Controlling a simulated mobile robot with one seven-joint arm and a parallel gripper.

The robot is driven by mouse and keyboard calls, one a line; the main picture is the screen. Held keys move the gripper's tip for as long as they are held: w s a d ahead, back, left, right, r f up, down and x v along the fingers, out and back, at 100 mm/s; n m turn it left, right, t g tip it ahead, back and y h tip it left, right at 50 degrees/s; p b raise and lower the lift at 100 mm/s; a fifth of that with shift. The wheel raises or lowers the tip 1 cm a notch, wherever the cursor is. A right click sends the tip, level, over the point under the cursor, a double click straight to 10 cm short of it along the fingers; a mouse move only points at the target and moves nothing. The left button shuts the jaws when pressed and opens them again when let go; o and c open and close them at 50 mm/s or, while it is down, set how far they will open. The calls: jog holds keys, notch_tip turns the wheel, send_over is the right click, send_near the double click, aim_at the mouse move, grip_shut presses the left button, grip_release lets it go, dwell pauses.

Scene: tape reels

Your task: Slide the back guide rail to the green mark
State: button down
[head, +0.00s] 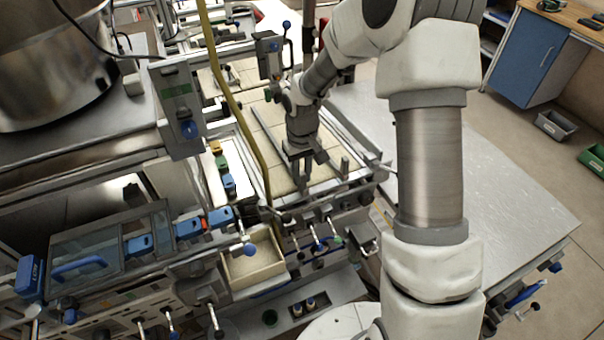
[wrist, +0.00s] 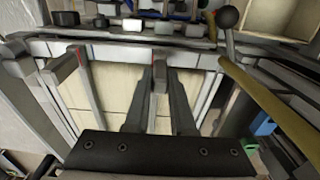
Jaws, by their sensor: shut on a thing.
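A grey guide rail (wrist: 156,108) runs over the beige bed (wrist: 108,98) in the wrist view, between the two dark fingers of my gripper (wrist: 160,82), which is shut on it. The rail's far end has a small red mark. A second grey rail (wrist: 64,66), also red-marked, lies apart to the left. In the head view my gripper (head: 301,172) points down at the bed, largely hiding the held rail; the other rail (head: 343,166) shows to its right. The frames do not label which rail is the back one. I cannot make out a green mark on the bed.
A wooden box (head: 252,262) and levers with blue knobs line the front. A yellow hose (head: 236,105) passes left of my gripper, close to the bed; it also shows at the right of the wrist view. The steel table (head: 500,180) at the right is clear.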

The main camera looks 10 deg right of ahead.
dwell(0.4)
jog(key=shift+s+a+b, duration=0.1)
jog(key=shift+a+b, duration=0.4)
jog(key=shift+a, duration=0.05)
jog(key=c, duration=0.8)
grip_release()
jog(key=shift+o, duration=0.2)
jog(key=shift+d, duration=0.1)
notch_tip(320, 180, up, 18)
jog(key=shift+f+b, duration=0.25)
jog(key=shift+b, duration=0.05)
